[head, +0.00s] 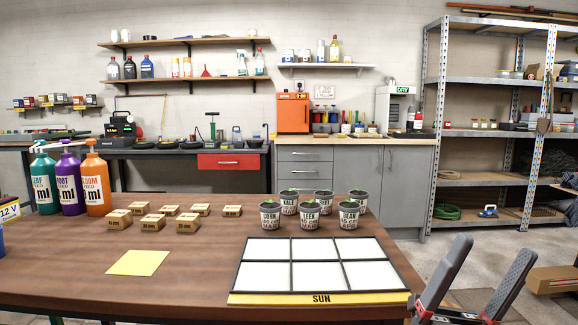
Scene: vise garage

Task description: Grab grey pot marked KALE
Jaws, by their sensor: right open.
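The grey pot marked KALE (289,203) stands upright on the brown table (190,270), in the back row of a cluster of grey pots with small green sprouts. Its label is small but reads KALE. The pots marked CORN (270,217) and LEEK (310,217) stand in front of it and partly hide it. My right gripper (490,250) is at the bottom right, beyond the table's right edge, open and empty with its fingers pointing up. It is well apart from the pots. My left gripper is not in view.
A six-cell white tray marked SUN (320,298) lies in front of the pots. The BEAN pot (348,217) stands to the right. Several small cardboard boxes (153,222), a yellow sheet (138,262) and three pump bottles (96,185) are to the left.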

